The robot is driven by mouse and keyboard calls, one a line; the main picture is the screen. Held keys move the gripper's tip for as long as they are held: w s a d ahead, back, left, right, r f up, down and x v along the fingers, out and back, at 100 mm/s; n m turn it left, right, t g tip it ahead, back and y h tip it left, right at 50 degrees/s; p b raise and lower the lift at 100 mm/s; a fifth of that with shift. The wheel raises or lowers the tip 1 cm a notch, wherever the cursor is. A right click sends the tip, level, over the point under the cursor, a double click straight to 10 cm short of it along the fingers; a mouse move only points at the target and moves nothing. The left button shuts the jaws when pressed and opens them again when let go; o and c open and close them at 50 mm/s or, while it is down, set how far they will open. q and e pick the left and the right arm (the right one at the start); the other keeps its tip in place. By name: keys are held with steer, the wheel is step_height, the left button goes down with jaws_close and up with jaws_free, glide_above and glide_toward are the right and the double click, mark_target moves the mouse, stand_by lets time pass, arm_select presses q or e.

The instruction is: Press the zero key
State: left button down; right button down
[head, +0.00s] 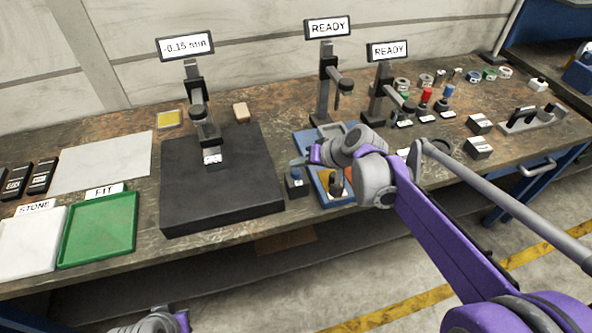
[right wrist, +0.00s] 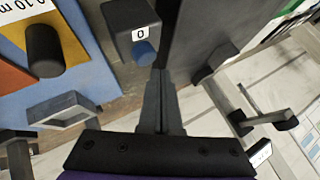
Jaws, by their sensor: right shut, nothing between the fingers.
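The zero key is a small dark box (head: 297,187) with a white "0" label, at the right side of the black plate. In the right wrist view the box (right wrist: 128,20) carries a blue button (right wrist: 143,53) on its end. My right gripper (head: 306,162) is shut and empty, beside the key in the head view. In the right wrist view its fingertips (right wrist: 158,74) are just beside the blue button; I cannot tell if they touch. The gauge display (head: 186,46) reads -0.15 mm. My left gripper (head: 182,320) shows only partly at the bottom edge.
The black plate (head: 180,205) with the gauge stand (head: 196,105) lies left of the key. A blue tray (head: 306,140) with blocks is close on the right. Two stands with READY displays (head: 327,27) rise behind. A green tray (head: 85,246) lies at the left.

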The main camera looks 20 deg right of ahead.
mark_target(299, 174)
steer(key=shift+f, duration=0.45)
steer(key=shift+f+b, duration=0.5)
steer(key=shift+f, duration=0.05)
stand_by(0.7)
steer(key=shift+r, duration=0.15)
steer(key=shift+r+p, duration=0.8)
steer(key=shift+r+p, duration=1.9)
steer(key=shift+r, duration=0.7)
steer(key=shift+f, duration=0.1)
